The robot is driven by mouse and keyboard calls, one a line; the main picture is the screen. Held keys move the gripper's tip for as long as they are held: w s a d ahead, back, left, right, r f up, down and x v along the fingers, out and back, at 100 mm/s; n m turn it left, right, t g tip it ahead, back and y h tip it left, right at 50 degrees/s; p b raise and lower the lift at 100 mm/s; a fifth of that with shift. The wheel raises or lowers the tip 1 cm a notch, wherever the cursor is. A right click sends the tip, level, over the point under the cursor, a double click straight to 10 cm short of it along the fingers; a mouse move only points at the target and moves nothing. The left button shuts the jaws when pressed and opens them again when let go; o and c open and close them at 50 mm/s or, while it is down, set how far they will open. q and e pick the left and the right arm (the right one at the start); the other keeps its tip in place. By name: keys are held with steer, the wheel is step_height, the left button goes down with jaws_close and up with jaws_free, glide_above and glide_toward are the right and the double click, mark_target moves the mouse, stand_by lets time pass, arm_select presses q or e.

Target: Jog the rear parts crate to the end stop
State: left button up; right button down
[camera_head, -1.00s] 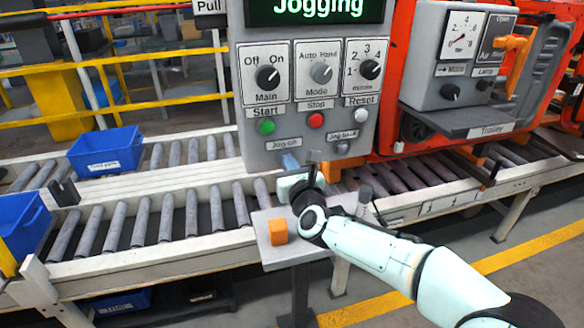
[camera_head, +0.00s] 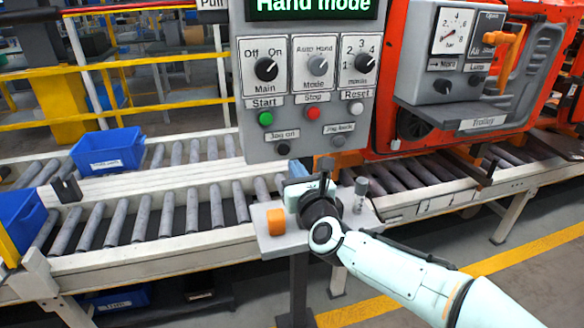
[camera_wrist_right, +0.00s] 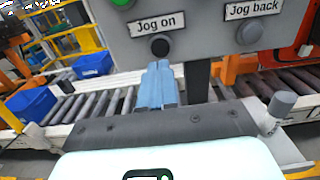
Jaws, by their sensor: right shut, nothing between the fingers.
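The rear parts crate (camera_head: 107,150), blue with a white label, stands on the rear roller line (camera_head: 205,150), left of the control panel (camera_head: 250,135). It also shows in the wrist view (camera_wrist_right: 30,104). The panel's screen (camera_head: 312,8) reads "Hand mode". My right gripper (camera_head: 290,182) is shut and empty, just below the panel. In the wrist view its blue fingertips (camera_wrist_right: 158,70) sit below the black "Jog on" button (camera_wrist_right: 160,46), apart from it. The "Jog back" button (camera_wrist_right: 250,32) is to the right. I cannot make out the end stop. My left gripper is out of view.
A second blue crate (camera_head: 18,222) is on the front line at the left edge. An orange block (camera_head: 276,222) sits on a small grey stand (camera_head: 285,243) beside my right wrist. A red machine with a trolley box (camera_head: 450,80) is to the right.

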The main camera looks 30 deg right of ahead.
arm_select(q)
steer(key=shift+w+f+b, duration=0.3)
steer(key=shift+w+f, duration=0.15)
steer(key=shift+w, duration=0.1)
arm_select(e)
steer(key=v, duration=0.6)
steer(key=shift+w+f, duration=0.1)
steer(key=shift+f, duration=0.15)
